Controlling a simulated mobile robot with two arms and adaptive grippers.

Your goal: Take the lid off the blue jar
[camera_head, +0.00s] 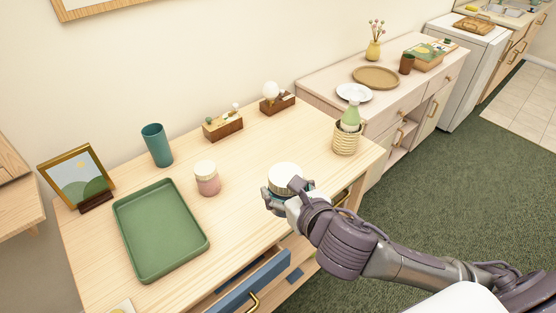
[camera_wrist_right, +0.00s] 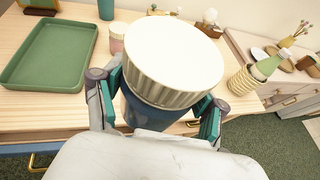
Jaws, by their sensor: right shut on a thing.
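The blue jar (camera_wrist_right: 148,112) has a wide cream lid with a ribbed rim. The lid (camera_wrist_right: 174,58) sits on top of the jar and also shows in the head view (camera_head: 284,174). My right gripper (camera_head: 287,194) is at the jar near the table's front right edge. In the right wrist view its fingers (camera_wrist_right: 160,108) are on both sides of the blue body, just below the lid, and shut on it. Most of the jar's body is hidden in the head view, and I cannot tell whether its base touches the table. My left gripper is not in view.
On the wooden table (camera_head: 240,150) are a green tray (camera_head: 160,232), a pink jar (camera_head: 207,180), a teal cup (camera_head: 157,146), a picture frame (camera_head: 78,178), two wooden boxes and a woven basket (camera_head: 346,139) with a bottle. A blue drawer (camera_head: 252,282) stands open below.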

